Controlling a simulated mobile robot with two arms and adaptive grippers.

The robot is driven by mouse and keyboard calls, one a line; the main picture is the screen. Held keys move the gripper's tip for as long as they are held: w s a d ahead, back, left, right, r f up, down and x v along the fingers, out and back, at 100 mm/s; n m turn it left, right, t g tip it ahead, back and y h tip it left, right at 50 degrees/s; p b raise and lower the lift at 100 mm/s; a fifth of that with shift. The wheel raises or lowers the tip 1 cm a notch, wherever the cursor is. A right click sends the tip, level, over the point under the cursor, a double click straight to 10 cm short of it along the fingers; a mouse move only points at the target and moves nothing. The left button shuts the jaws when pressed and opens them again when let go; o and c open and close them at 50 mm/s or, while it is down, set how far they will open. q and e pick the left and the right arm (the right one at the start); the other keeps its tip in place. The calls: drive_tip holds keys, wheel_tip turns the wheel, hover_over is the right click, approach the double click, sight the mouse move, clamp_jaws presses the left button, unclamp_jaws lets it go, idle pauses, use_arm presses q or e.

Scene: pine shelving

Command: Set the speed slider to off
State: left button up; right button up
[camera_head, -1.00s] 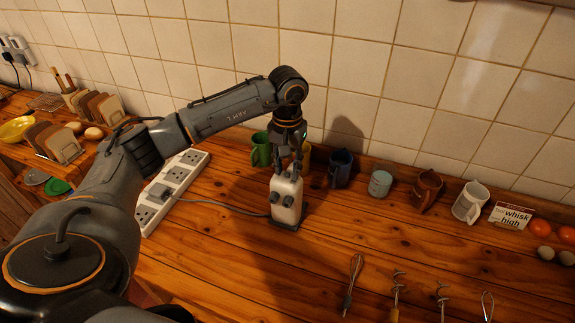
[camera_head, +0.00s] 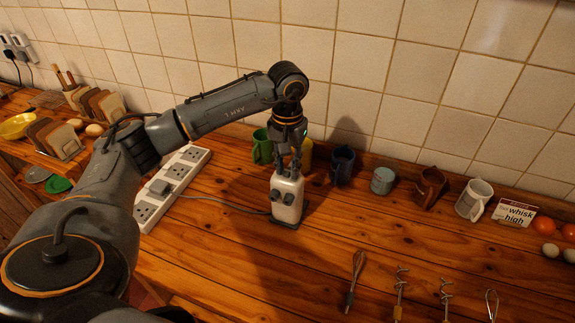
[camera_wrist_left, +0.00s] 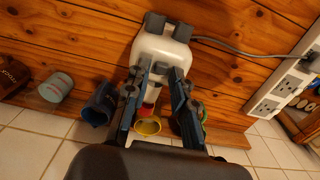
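The white mixer body (camera_head: 287,198) stands upright on a dark base on the wooden counter, with a grey cable running left. Two dark sockets show on its front, and it also shows in the left wrist view (camera_wrist_left: 160,52). A small grey slider (camera_wrist_left: 161,68) sits on its top, between my fingertips in that view. My left gripper (camera_head: 289,170) points down at the top of the mixer; its fingers (camera_wrist_left: 160,72) are apart, one on each side of the slider. I cannot tell whether they touch it. The slider's marks cannot be read. My right gripper is not in view.
A green mug (camera_head: 262,147), a dark blue mug (camera_head: 342,165) and other mugs stand along the tiled wall. A white power strip (camera_head: 172,187) lies left. A whisk (camera_head: 354,279) and other attachments lie front right. A card (camera_head: 513,212) reads "whisk high".

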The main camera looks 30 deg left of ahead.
use_arm(q)
drive_tip(key=shift+o, duration=0.3)
drive_tip(key=shift+r, duration=0.1)
wheel_tip(320, 180, up, 12)
idle(0.4)
idle(0.4)
